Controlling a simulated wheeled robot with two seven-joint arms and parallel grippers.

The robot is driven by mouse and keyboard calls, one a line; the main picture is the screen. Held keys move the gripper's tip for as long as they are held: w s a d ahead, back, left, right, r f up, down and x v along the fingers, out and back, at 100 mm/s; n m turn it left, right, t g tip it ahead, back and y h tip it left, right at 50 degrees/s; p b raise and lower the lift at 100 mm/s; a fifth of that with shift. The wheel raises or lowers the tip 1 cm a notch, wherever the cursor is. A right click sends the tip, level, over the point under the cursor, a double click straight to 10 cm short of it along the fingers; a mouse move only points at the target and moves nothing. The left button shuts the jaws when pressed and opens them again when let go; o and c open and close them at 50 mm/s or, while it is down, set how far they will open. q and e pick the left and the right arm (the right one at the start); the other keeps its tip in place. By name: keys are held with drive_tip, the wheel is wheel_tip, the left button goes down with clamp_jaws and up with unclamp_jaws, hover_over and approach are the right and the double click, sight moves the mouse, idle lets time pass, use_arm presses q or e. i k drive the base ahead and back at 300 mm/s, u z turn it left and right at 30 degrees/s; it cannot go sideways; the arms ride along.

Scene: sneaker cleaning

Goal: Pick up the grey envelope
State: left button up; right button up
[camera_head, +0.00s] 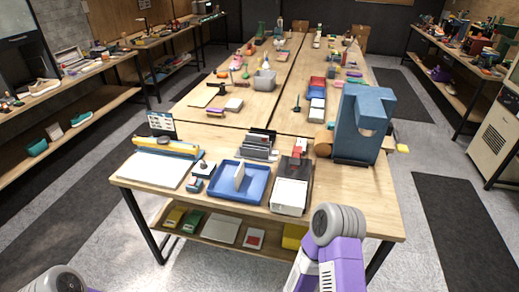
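I cannot pick out the grey envelope with certainty. A dark sorter with upright grey and white flat pieces (257,150) stands at the back of the near table. A blue tray (253,196) in front of it holds a pale, thin upright piece (239,177). A pale flat piece (222,228) lies on the shelf under the table. My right arm, purple and grey, comes in at the bottom right of centre, in front of the table. Only a grey part of my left arm shows at the bottom left. Neither gripper's fingers are visible.
The near table (350,205) also bears a yellow-and-blue paper trimmer (165,147), a white stack (290,196) and a tall blue machine (364,122). A stamp-like item (203,165) stands left of the tray. The table's front right corner is bare.

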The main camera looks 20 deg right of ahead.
sight(257, 142)
drive_tip(key=k, duration=1.05)
drive_tip(key=z, duration=0.8)
drive_tip(key=i, duration=1.4)
drive_tip(key=u, duration=0.65)
